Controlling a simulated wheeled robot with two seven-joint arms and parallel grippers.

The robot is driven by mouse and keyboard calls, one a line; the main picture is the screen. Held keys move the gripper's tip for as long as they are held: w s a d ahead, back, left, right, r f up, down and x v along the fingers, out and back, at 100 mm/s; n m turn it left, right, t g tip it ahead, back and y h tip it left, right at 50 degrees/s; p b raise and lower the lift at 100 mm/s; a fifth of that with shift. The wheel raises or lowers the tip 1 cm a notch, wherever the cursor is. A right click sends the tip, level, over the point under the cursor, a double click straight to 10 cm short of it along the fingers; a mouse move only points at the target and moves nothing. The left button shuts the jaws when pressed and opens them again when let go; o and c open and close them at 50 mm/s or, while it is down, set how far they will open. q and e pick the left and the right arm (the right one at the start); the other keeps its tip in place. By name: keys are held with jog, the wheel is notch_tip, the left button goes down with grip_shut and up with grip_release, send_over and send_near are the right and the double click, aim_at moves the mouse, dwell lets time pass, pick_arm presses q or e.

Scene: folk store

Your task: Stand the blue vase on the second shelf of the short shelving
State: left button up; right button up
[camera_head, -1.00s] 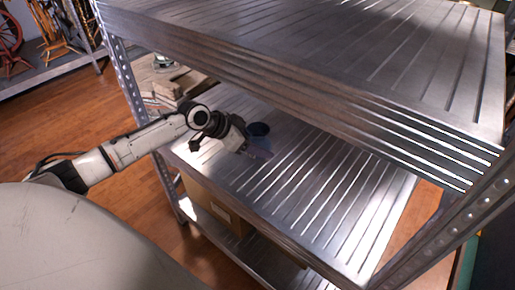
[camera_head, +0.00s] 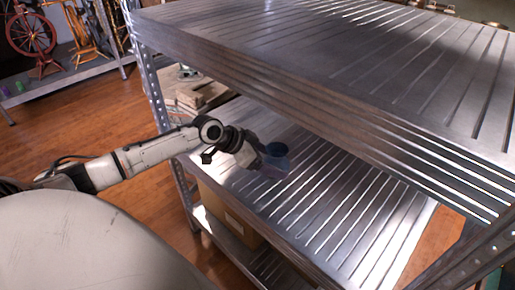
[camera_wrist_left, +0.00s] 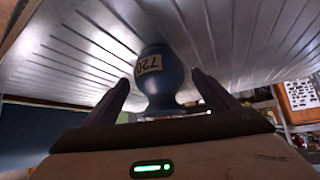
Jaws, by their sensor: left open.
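The blue vase (camera_head: 278,149) is on the middle, ribbed metal shelf (camera_head: 335,200) of the shelving, near its left end. It looks upright in the head view. My left gripper (camera_head: 262,160) is low over this shelf, just left of the vase. In the left wrist view the vase (camera_wrist_left: 163,82) shows a pale label with a number, and the open fingers (camera_wrist_left: 160,88) lie on either side of it, with gaps visible. I cannot tell whether the vase is fully clear of the fingers. My right gripper is not in view.
The upper shelf (camera_head: 330,60) overhangs the middle one closely. A metal post (camera_head: 150,80) stands at the left corner. A cardboard box (camera_head: 228,212) sits on the bottom shelf. The middle shelf is clear to the right. Wooden pieces (camera_head: 205,95) lie behind.

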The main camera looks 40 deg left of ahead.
pick_arm(q)
jog(key=v, duration=0.9)
jog(key=shift+r, duration=0.1)
jog(key=shift+s, duration=0.1)
